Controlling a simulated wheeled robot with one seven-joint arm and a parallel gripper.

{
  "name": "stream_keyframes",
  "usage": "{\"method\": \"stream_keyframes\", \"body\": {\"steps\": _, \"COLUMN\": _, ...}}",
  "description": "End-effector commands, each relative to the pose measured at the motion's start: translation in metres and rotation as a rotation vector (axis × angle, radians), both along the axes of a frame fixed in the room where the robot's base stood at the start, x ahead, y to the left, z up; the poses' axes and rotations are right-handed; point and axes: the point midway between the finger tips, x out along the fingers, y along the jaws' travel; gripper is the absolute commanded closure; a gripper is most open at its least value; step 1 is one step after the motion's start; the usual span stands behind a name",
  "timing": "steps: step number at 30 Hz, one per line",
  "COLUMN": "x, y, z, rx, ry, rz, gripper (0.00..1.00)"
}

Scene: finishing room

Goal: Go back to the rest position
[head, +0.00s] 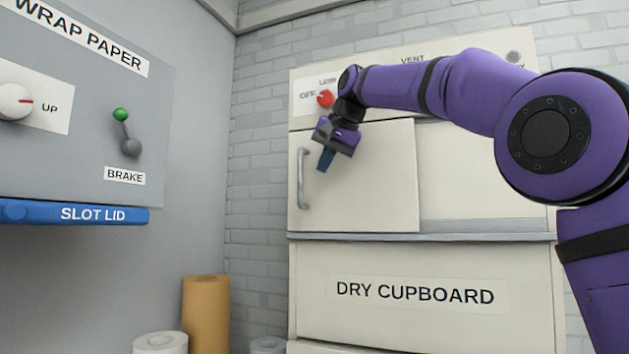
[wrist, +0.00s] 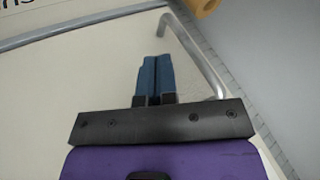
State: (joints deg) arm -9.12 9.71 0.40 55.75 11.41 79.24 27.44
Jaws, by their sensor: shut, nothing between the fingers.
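My gripper (head: 325,160) is at the end of my purple arm, in front of the upper door of the dry cupboard. Its blue fingers are together and empty, as the wrist view (wrist: 156,75) also shows. The cream cupboard door (head: 385,185) is behind it, with a grey bar handle (head: 302,178) just left of the fingers. In the wrist view the handle (wrist: 195,50) runs to the right of the fingers, and I see nothing gripped. A red knob (head: 325,98) marked OFF and LOW sits above the gripper, its label partly hidden by my arm.
A grey panel on the left wall carries a white knob (head: 15,101), a green-tipped brake lever (head: 125,130) and a blue slot lid (head: 80,212). A brown roll (head: 206,312) and a white roll (head: 160,343) stand below. Space between the panel and cupboard looks open.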

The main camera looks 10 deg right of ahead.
Motion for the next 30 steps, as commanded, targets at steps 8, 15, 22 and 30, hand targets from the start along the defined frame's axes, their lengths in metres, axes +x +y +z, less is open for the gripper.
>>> {"method": "stream_keyframes", "body": {"steps": 8, "x": -0.011, "y": -0.004, "z": 0.009, "rx": -0.001, "ry": 0.002, "rz": -0.001, "gripper": 1.0}}
{"method": "stream_keyframes", "body": {"steps": 15, "x": -0.023, "y": -0.011, "z": 0.004, "rx": -0.017, "ry": 0.003, "rz": 0.0, "gripper": 1.0}}
{"method": "stream_keyframes", "body": {"steps": 22, "x": -0.079, "y": -0.04, "z": -0.034, "rx": -0.093, "ry": 0.007, "rz": 0.012, "gripper": 1.0}}
{"method": "stream_keyframes", "body": {"steps": 30, "x": -0.164, "y": -0.076, "z": -0.108, "rx": -0.201, "ry": 0.016, "rz": 0.045, "gripper": 1.0}}
